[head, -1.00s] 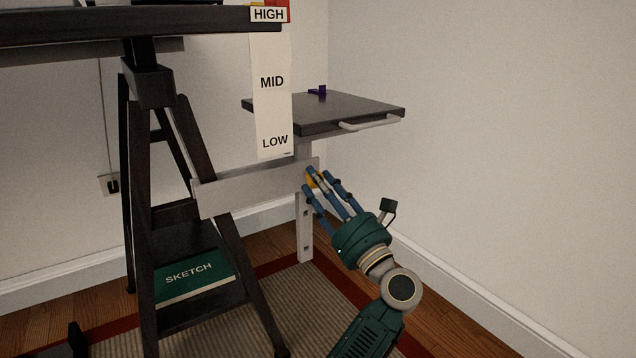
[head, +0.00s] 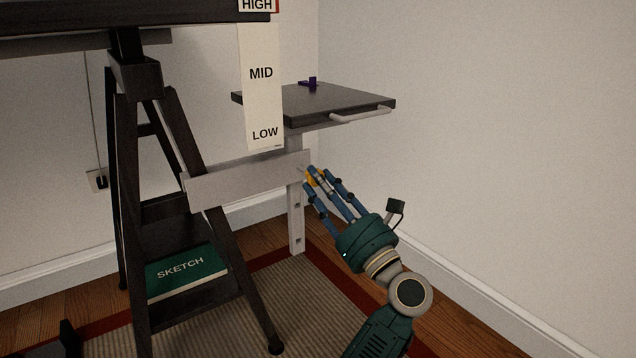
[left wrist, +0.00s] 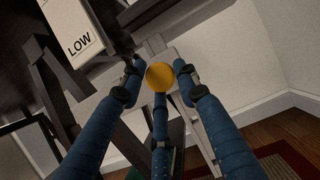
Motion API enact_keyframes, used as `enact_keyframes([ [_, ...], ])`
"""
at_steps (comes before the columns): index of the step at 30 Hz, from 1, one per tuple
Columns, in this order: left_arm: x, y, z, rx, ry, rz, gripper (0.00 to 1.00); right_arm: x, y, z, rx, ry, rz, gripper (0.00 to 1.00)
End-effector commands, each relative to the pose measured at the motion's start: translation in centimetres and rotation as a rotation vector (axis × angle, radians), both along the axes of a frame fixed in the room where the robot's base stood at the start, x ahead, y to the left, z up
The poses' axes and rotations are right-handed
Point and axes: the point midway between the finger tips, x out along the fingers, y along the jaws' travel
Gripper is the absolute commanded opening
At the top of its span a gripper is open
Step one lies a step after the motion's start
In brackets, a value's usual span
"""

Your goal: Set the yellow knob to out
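The yellow knob (head: 314,178) is at the upper part of the light grey post (head: 297,215), beside the grey crossbar. It also shows round and orange-yellow in the left wrist view (left wrist: 160,77). My left gripper (head: 318,180) has three blue fingers closed around the knob, which partly hide it in the head view. In the left wrist view a fingertip is on each side of the knob and one below it. A short grey pin seems to show between the knob and the post. My right gripper is not in view.
A dark shelf (head: 335,102) with a grey handle (head: 360,115) and a small purple thing is above the post. A white HIGH, MID, LOW sign (head: 261,100) hangs beside it. A dark trestle (head: 120,180) holding a green SKETCH book (head: 185,274) stands left. The wall is right.

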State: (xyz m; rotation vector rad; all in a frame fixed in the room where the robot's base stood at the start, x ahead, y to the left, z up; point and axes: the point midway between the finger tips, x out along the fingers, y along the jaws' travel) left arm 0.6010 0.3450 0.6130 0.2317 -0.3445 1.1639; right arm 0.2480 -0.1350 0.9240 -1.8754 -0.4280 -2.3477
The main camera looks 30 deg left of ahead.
Motion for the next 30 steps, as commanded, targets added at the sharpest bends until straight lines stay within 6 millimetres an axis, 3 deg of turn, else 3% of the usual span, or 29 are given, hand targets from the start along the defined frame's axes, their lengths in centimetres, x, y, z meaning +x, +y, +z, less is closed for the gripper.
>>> enact_keyframes([
  [11,0.1,0.0,0.5,-0.001,-0.001,-0.002,0.37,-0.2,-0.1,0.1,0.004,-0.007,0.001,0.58],
  [24,0.0,-0.2,8.5,0.002,-0.009,-0.006,0.37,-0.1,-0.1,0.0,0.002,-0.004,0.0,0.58],
  [30,0.0,-0.2,9.9,0.0,-0.002,-0.004,0.37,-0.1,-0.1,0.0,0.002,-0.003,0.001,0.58],
])
